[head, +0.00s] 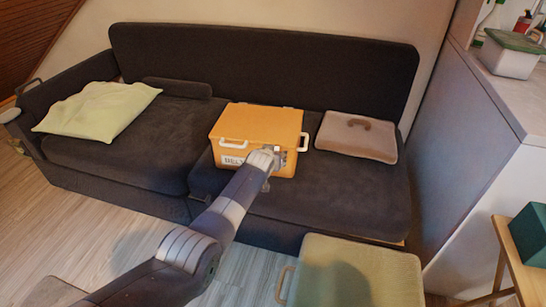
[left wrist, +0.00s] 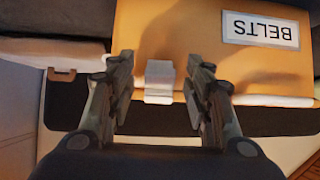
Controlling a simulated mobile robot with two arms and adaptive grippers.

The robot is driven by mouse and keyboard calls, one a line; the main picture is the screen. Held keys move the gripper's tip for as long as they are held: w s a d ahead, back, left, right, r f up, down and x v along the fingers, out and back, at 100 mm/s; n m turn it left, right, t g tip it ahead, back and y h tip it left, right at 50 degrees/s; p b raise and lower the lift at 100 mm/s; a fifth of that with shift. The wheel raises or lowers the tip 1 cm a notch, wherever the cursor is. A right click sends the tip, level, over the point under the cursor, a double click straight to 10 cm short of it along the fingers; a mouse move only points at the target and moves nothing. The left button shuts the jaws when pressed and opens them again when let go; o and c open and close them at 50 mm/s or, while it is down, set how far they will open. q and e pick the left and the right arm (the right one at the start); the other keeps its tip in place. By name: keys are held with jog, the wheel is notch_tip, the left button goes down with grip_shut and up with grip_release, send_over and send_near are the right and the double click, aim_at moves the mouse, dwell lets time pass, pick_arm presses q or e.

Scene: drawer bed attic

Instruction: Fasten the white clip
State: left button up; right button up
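The orange box (head: 258,128) labelled BELTS sits on the dark sofa. In the left wrist view the box front (left wrist: 190,35) appears upside down, with its label at the upper right. The small white clip (left wrist: 159,82) lies against the front near the box's edge. My left gripper (left wrist: 160,92) is open, one finger on each side of the clip, with visible gaps. In the head view my left gripper (head: 275,158) is at the box front and covers part of it. I cannot tell whether the clip is latched. My right gripper is not in view.
A white handle-like part (head: 233,144) is left of my gripper, another (head: 304,142) at the box's right. A green-topped stool (head: 355,275) stands in front at right.

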pick_arm(q)
jog(key=shift+s+r, duration=0.1)
jog(key=shift+r, duration=0.1)
jog(key=v, duration=1.1)
jog(key=shift+s, duration=0.3)
dwell(0.4)
